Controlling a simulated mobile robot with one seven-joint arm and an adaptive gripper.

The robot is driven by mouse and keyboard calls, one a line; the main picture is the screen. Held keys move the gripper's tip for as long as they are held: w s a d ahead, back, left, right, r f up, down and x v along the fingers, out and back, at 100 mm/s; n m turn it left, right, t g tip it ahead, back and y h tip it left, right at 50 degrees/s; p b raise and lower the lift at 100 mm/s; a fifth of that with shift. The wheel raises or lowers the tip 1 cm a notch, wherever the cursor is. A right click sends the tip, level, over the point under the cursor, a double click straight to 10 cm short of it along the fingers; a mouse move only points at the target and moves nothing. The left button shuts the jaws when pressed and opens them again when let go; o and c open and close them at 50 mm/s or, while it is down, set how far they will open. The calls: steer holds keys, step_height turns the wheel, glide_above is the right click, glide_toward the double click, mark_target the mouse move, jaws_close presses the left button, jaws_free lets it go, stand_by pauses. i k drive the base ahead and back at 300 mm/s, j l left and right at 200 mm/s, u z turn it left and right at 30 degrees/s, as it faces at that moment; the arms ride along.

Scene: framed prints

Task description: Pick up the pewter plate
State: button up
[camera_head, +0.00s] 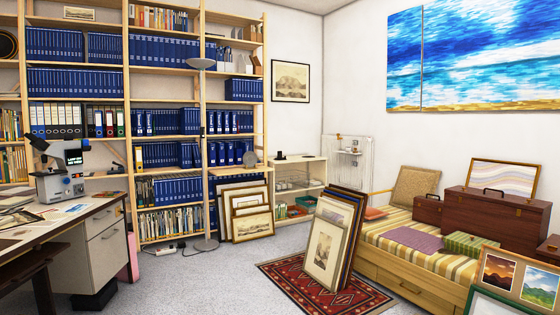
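A small grey, rounded object (250,158) stands at the right end of the bookshelf, on a ledge above the leaning frames. It may be the pewter plate, but it is too small to tell. A dark round object (7,44) is cut off by the left edge, on an upper shelf; its material is unclear. My gripper is not in view.
A desk (75,238) with a microscope-like device (58,172) is at the left. Leaning frames (330,238) stand on a red patterned rug (300,285). A striped daybed (400,232) holds cases at the right. Grey carpet (195,275) is clear at centre-left.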

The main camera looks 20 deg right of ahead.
mark_target(250, 159)
steer(key=i+z, duration=0.2)
steer(key=z, duration=0.3)
steer(key=i, duration=5.85)
steer(key=i+l, duration=0.1)
steer(key=i, duration=0.65)
steer(key=i+l, duration=0.1)
steer(key=i, duration=0.6)
steer(key=i+u, duration=0.25)
steer(key=i, duration=0.15)
